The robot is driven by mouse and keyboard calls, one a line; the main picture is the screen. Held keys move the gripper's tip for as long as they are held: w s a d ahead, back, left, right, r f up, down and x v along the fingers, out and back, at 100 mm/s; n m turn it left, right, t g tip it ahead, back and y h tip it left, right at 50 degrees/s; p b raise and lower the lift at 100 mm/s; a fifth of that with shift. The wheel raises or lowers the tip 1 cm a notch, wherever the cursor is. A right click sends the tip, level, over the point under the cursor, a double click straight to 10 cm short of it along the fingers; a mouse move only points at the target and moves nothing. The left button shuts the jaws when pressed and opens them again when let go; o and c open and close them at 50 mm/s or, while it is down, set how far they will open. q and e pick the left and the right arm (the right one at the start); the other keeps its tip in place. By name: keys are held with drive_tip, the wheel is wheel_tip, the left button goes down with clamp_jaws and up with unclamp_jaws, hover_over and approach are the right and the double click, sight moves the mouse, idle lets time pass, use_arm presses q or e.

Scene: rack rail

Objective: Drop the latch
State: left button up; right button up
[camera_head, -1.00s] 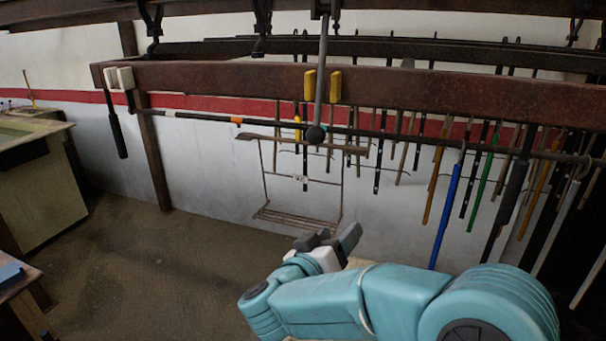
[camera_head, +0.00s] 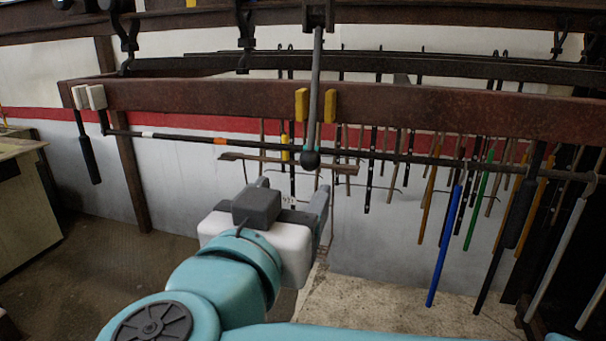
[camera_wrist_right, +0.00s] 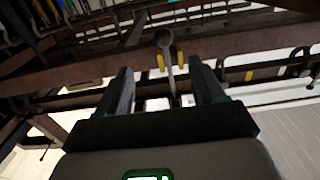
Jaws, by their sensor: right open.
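A grey lever (camera_head: 315,90) hangs from a bracket under the upper rail, with a dark round knob (camera_head: 311,160) at its lower end. It looks like the latch and passes between two yellow blocks (camera_head: 302,105) on the brown beam. My right gripper (camera_head: 292,188) is open and empty just below the knob. In the right wrist view the lever (camera_wrist_right: 171,72) and its knob (camera_wrist_right: 164,38) appear between and beyond the open fingers (camera_wrist_right: 160,72); I see no contact. My left gripper is not in view.
The rusty brown beam (camera_head: 220,97) crosses the view, with white blocks (camera_head: 89,97) and a black handle (camera_head: 88,158) at its left. A long dark rod (camera_head: 380,155) runs below it, behind the knob. Several coloured rods (camera_head: 446,245) hang at right. A bench (camera_head: 25,205) stands at left.

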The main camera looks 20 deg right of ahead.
sight(306, 163)
drive_tip(key=x, duration=0.6)
drive_tip(key=shift+w+a+f+b, duration=0.1)
drive_tip(key=shift+w+f+b, duration=0.05)
drive_tip(key=shift+w+b, duration=0.2)
drive_tip(key=shift+w+d+r+p, duration=0.35)
drive_tip(key=shift+w+d+p, duration=0.1)
drive_tip(key=shift+d+p, duration=0.15)
drive_tip(key=w, duration=0.1)
drive_tip(key=w+d+p, duration=0.1)
drive_tip(key=w, duration=0.1)
drive_tip(key=shift+w+d+f+p, duration=0.2)
drive_tip(key=shift+w+f+p, duration=0.05)
drive_tip(key=shift+w+p, duration=0.05)
drive_tip(key=shift+w+d, duration=0.15)
drive_tip(key=shift+w, duration=0.1)
drive_tip(key=shift+d, duration=0.3)
drive_tip(key=shift+w+a+f, duration=0.1)
drive_tip(key=shift+w, duration=0.1)
drive_tip(key=shift+c, duration=0.9)
drive_tip(key=c, duration=0.7)
drive_tip(key=shift+c, duration=0.2)
